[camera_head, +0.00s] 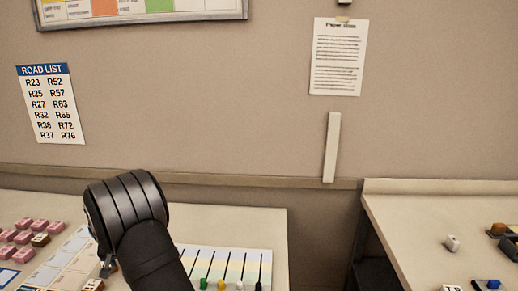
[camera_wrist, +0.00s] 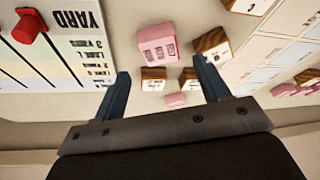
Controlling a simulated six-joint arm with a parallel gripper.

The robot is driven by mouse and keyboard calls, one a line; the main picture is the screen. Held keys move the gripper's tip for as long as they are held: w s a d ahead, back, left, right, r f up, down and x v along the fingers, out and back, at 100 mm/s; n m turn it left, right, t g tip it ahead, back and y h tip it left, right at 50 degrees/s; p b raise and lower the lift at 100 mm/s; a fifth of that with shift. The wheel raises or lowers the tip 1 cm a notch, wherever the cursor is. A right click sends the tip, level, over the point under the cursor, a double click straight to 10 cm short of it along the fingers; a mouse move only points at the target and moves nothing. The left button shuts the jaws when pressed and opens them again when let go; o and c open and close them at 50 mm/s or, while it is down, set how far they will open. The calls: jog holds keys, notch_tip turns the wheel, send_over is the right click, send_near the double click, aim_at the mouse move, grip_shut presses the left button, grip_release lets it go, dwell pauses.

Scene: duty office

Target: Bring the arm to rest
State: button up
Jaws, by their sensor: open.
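My arm (camera_head: 135,220) rises from the bottom of the head view, in front of the left table. Its dark rounded link hides part of the table. In the wrist view, my gripper (camera_wrist: 163,84) has its two blue-grey fingers spread apart. Nothing is held between them. A white-faced wooden block (camera_wrist: 153,73) and a pink block (camera_wrist: 176,99) show in the gap beyond the fingertips. Another wooden block (camera_wrist: 212,43) shows just beyond the right fingertip. I cannot tell whether the finger touches it.
A larger pink block (camera_wrist: 157,42) lies near the gripper. A yard board (camera_wrist: 60,45) with a red slider is at left. Several pink blocks (camera_head: 25,237) lie on the left table (camera_head: 265,225). A gap separates it from the right table (camera_head: 410,225), which holds a few small blocks.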

jog(key=x, duration=0.6)
jog(key=shift+w+f, duration=0.1)
jog(key=shift+f, duration=0.05)
jog(key=shift+r, duration=1.55)
